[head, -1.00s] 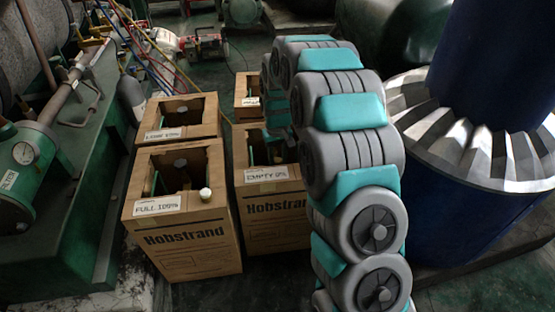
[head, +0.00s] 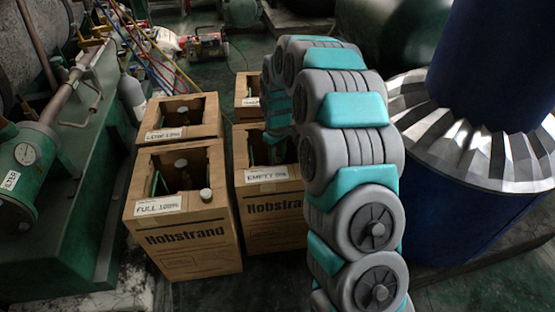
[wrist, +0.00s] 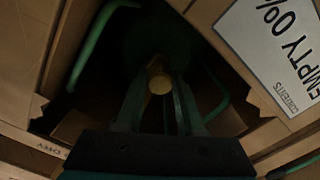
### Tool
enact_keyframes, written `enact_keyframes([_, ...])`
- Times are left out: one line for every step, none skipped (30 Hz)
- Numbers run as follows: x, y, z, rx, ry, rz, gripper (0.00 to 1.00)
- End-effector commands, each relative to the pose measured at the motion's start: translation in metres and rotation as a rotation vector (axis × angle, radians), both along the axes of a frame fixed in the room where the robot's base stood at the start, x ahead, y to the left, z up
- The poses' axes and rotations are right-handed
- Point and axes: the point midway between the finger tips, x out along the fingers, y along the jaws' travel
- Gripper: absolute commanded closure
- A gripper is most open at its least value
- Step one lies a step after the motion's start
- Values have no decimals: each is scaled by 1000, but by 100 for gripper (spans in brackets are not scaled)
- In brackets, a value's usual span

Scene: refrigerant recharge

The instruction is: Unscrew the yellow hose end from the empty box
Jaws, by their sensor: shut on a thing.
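The empty box (head: 271,218) is a cardboard box labelled "EMPTY 0%" just left of my arm in the head view. Its label (wrist: 275,48) also shows in the wrist view. In the wrist view my gripper (wrist: 160,100) reaches down into the box's open top, and its fingers are shut on a round brass-coloured end (wrist: 160,84), which looks like the hose end. Green handle bars (wrist: 92,45) of the cylinder curve on either side. The inside is dark, so the thread and valve are hidden.
The full box (head: 185,225) stands close on the left, with a white cap on its corner. A second box (head: 180,120) and a third (head: 246,95) stand behind. A red gauge device (head: 206,45) with coloured hoses is at the back. A large blue machine (head: 480,210) stands right.

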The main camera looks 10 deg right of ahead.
Motion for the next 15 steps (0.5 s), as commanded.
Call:
enact_keyframes([0,1,2,3,-1,53,100])
enact_keyframes([0,1,2,3,-1,88,100])
enact_keyframes([0,0,0,2,-1,90,100])
enact_keyframes([0,0,0,1,0,87,100])
enact_keyframes([0,0,0,1,0,86,100])
enact_keyframes([0,0,0,1,0,86,100])
enact_keyframes([0,0,0,1,-1,85,100])
enact_keyframes([0,0,0,1,-1,85,100])
enact_keyframes([0,0,1,1,-1,85,100])
enact_keyframes([0,0,2,1,-1,85,100])
enact_keyframes([0,0,2,1,-1,85,100])
enact_keyframes([0,0,4,1,-1,85,100])
enact_keyframes([0,0,5,1,-1,85,100])
enact_keyframes([0,0,6,1,-1,84,100])
enact_keyframes([1,0,8,1,-2,84,100])
